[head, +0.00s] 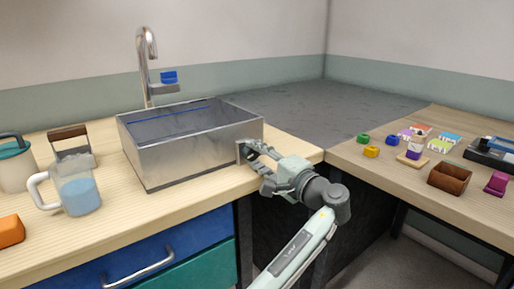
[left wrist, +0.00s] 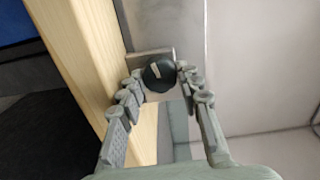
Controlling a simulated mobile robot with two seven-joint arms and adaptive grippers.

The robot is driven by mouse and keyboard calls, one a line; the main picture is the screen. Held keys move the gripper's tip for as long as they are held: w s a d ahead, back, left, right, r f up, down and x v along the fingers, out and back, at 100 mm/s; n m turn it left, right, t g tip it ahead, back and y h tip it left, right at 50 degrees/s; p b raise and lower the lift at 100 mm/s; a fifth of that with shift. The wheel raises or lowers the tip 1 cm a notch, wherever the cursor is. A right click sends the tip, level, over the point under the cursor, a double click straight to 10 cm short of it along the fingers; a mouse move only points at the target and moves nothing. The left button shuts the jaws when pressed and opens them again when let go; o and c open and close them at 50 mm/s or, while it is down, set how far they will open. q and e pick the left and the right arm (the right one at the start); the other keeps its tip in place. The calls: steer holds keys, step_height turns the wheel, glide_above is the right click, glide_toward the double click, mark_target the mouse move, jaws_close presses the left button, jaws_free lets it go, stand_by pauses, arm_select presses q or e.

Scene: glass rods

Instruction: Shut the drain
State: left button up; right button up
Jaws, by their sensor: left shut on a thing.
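The metal sink (head: 185,158) stands on the wooden counter at the left-centre of the head view. Its drain is hidden inside behind the walls. A round black knob (left wrist: 160,76) with a pale pointer mark sits on a small grey plate (left wrist: 150,55) at the sink's outer wall in the left wrist view. My left gripper (head: 251,152) is at the sink's right front corner. Its fingers are closed around the knob, one on each side. In the head view the gripper largely hides the knob. My right gripper is not in view.
A faucet (head: 148,62) rises behind the sink. A jug of blue liquid (head: 78,190), an orange block (head: 10,231) and a lidded pitcher (head: 15,165) stand on the left counter. A brown box (head: 449,178) and several small coloured items lie on the right counter.

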arm_select(q)
steer(key=shift+m, duration=1.5)
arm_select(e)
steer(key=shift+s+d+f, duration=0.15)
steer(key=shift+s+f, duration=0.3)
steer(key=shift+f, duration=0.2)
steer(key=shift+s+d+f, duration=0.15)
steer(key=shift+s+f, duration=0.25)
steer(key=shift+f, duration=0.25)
arm_select(q)
steer(key=shift+f, duration=0.1)
steer(key=o, duration=1.2)
steer(key=shift+c, duration=0.2)
steer(key=v, duration=0.8)
steer(key=shift+s+d, duration=0.1)
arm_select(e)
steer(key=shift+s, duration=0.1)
